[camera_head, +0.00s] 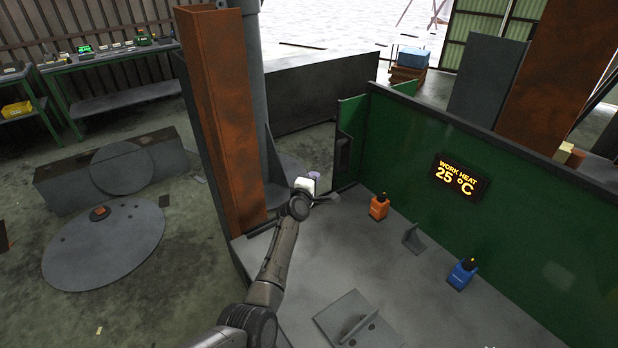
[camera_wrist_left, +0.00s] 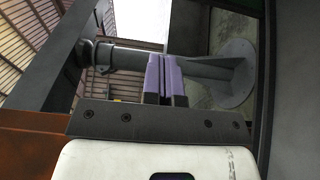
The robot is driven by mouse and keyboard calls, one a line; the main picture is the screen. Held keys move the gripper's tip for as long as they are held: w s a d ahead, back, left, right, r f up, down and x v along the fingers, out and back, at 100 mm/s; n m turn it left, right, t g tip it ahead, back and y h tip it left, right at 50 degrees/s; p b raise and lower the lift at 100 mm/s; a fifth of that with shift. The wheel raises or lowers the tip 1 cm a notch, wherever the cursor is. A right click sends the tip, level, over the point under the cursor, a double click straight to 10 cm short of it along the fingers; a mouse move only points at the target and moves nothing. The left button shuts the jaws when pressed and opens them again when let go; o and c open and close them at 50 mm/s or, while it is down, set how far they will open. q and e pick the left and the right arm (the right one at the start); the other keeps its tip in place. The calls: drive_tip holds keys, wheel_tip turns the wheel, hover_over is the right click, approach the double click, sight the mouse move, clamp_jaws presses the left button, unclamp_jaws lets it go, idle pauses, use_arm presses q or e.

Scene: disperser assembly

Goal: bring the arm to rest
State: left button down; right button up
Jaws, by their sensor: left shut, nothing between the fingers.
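My left arm reaches in from the bottom of the head view toward the back left corner of the grey work table (camera_head: 340,240). My left gripper (camera_head: 314,176) is at its end, near the rusty column and the green wall's left end. In the left wrist view the two purple fingers (camera_wrist_left: 165,80) are together, with nothing between them. The gripper appears raised above the table and apart from the loose parts. My right gripper is not in view.
A larger bracket plate (camera_head: 355,322) lies in front. A rusty column (camera_head: 225,120) rises at the table's left edge.

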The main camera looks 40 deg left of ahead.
use_arm(q)
drive_tip(key=shift+p+v, duration=0.35)
drive_tip(key=shift+v, duration=1.15)
